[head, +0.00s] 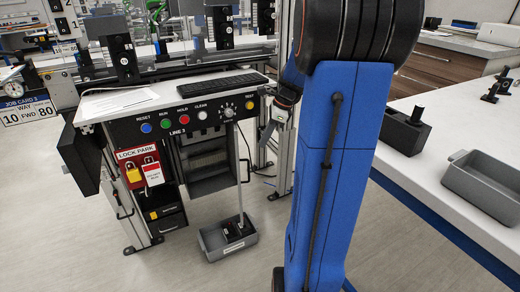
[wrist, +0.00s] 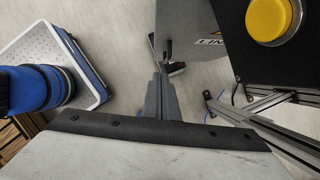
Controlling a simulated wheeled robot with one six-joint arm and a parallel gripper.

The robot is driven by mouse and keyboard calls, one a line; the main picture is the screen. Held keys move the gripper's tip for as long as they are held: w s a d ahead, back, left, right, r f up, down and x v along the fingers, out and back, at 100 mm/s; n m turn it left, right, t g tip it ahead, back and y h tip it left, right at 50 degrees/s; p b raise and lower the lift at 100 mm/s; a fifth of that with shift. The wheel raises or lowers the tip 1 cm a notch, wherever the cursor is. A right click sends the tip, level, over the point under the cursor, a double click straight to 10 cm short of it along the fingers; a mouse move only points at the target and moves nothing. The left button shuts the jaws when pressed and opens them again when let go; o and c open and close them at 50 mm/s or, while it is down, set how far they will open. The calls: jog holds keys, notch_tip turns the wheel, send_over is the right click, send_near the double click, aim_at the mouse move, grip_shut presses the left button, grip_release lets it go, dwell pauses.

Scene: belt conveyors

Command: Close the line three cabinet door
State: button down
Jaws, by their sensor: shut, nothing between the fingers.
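The line 3 console (head: 180,123) stands left of centre in the head view, with a row of coloured buttons. Under it is a dark grey cabinet (head: 208,181), its front seeming open. A thin dark edge with a black handle (head: 247,171) at its right looks like the door, seen nearly edge-on. My gripper (head: 268,128) is at the console's right end, pointing down and partly hidden by my blue arm. In the wrist view my gripper (wrist: 159,70) is shut and empty. Its tips are close to a dark panel with a handle (wrist: 168,48); I cannot tell whether they touch.
A grey bin (head: 228,247) with a rod standing in it is on the floor below the cabinet. A red lock board (head: 141,166) hangs at the console's left. A white worktop (head: 440,150) stands at the right. The floor between is mostly clear.

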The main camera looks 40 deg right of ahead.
jog(key=s+d+r+n+t+y, duration=0.1)
jog(key=d+r+y, duration=0.1)
jog(key=r, duration=0.4)
jog(key=s+d+r+n+t+y, duration=0.1)
jog(key=s+d+r+y, duration=0.15)
jog(key=r, duration=0.35)
send_near(236, 131)
notch_tip(236, 131, down, 5)
jog(key=w+a, duration=0.2)
jog(key=shift+a+f, duration=0.2)
jog(key=shift+f, duration=0.05)
jog(key=shift+w, duration=0.1)
jog(key=shift+w+a+m+t+h, duration=0.15)
jog(key=shift+w+a+m+t, duration=0.3)
jog(key=shift+a, duration=0.4)
jog(key=shift+w+a+m+t+h, duration=0.1)
jog(key=shift+w+a+m+t, duration=0.15)
jog(key=shift+w+a+m, duration=0.45)
jog(key=shift+s+a, duration=0.15)
jog(key=shift+s, duration=0.1)
